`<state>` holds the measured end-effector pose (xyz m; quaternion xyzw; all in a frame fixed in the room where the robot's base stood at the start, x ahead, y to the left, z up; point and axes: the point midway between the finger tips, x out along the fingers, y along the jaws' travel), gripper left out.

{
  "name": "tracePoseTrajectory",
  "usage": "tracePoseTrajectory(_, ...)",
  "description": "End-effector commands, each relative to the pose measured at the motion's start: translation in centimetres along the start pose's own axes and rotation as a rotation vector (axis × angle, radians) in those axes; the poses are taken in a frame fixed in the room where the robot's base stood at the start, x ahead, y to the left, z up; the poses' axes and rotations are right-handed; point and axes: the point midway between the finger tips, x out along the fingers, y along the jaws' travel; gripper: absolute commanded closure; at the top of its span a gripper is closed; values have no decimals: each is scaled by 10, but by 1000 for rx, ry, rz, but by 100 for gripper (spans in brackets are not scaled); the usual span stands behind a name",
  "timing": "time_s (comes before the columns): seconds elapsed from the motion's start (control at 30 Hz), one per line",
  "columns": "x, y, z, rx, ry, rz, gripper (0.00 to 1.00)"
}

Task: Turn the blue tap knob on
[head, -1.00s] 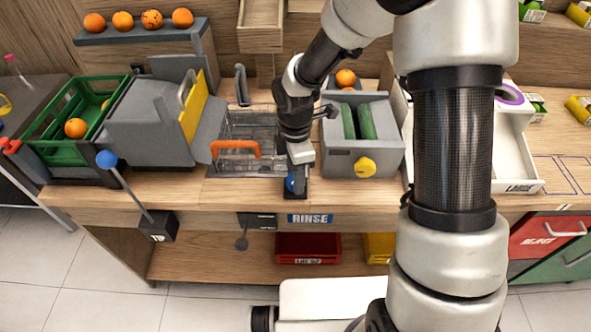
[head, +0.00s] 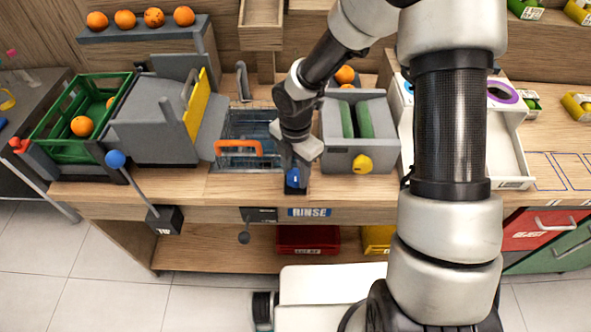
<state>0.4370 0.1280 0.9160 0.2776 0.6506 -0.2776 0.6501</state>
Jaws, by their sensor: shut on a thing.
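The blue tap knob (head: 293,178) sits on a small dark block at the counter's front edge, above the RINSE label (head: 309,212). My gripper (head: 296,172) points down over it and is shut on the knob. The fingers hide part of the knob. The rinse basin (head: 262,125), with an orange-handled basket (head: 238,148), lies just left of my gripper. The basin looks bluish inside, as if it holds water.
A grey box with a yellow knob (head: 362,164) stands close on the right. A grey machine with a yellow panel (head: 199,104) and a green crate (head: 55,150) stand left. A blue-ball lever (head: 115,159) rises at the front left. A white tray (head: 512,160) is right.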

Motion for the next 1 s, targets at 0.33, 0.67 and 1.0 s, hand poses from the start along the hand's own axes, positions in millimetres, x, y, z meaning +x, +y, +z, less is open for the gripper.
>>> tracePoseTrajectory(0.33,0,1,0,-5,-2,2,58)
tracePoseTrajectory(0.67,0,0,0,-3,-1,1,43)
tracePoseTrajectory(1.0,-39,1,2,0,-4,4,43)
